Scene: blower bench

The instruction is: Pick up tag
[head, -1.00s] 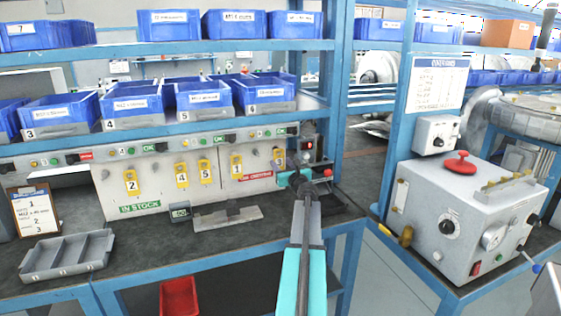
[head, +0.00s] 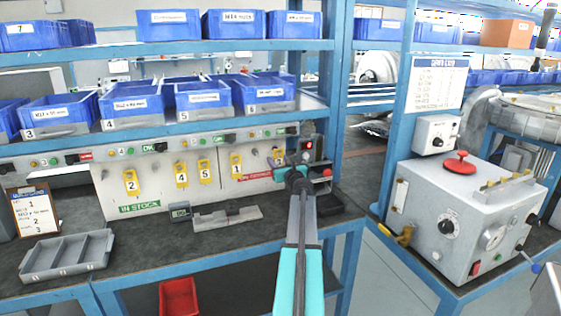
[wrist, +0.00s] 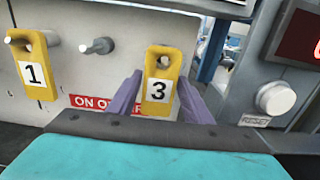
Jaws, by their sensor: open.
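A yellow tag numbered 3 (wrist: 160,84) hangs on a peg of the board, under the ON ORDER side, in the wrist view. A yellow tag numbered 1 (wrist: 33,70) hangs to the left, with an empty peg between the two. Tags 2 (head: 131,181), 4 (head: 181,174) and 5 (head: 205,171) hang on the IN STOCK side.
A control box with a white RESET button (wrist: 276,98) stands close to the right of the tag. A grey block (head: 227,216) sits below the board. Blue bins fill the shelves above.

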